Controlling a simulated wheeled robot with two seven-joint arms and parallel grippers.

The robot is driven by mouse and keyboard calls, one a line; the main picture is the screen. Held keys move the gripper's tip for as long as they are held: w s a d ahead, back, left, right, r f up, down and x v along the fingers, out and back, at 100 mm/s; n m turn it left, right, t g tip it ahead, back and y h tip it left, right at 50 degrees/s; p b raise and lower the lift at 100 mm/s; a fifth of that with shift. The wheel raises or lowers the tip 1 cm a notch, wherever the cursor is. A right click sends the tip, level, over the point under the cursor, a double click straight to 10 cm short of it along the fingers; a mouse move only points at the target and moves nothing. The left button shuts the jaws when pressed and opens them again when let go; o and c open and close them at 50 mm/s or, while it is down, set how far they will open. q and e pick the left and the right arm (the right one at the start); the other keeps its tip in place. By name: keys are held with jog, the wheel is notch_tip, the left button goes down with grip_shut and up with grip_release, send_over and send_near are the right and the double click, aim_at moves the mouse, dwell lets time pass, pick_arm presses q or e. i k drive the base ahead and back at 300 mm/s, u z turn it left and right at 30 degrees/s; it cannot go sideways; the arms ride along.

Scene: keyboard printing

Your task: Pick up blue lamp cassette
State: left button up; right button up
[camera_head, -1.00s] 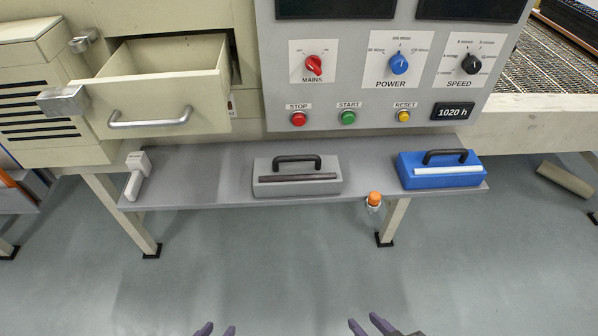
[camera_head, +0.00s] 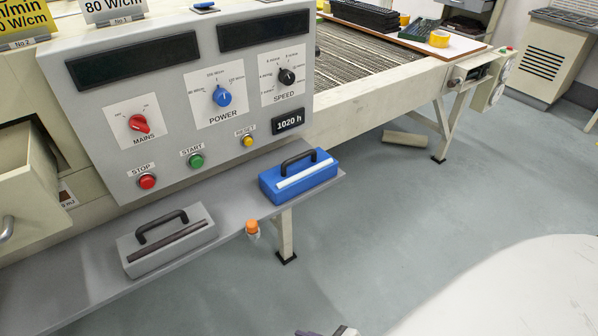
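The blue lamp cassette (camera_head: 299,178) is a blue box with a black arched handle and a white strip along its front. It lies at the right end of the grey shelf (camera_head: 222,217) below the control panel. Nothing touches its handle. The tips of what looks like my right gripper (camera_head: 325,333) just show at the bottom edge, spread apart and empty, well short of the shelf. My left gripper is out of view.
A grey cassette (camera_head: 167,243) with a black handle lies left on the shelf. The control panel (camera_head: 175,150) rises behind. A white rounded surface (camera_head: 520,295) fills the bottom right. Open floor lies right of the shelf.

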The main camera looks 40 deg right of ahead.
aim_at(300, 173)
jog(key=k, duration=0.5)
jog(key=z, duration=2.05)
jog(key=i, duration=1.65)
jog(key=u, duration=2.55)
jog(key=i, duration=0.35)
jog(key=u, duration=0.05)
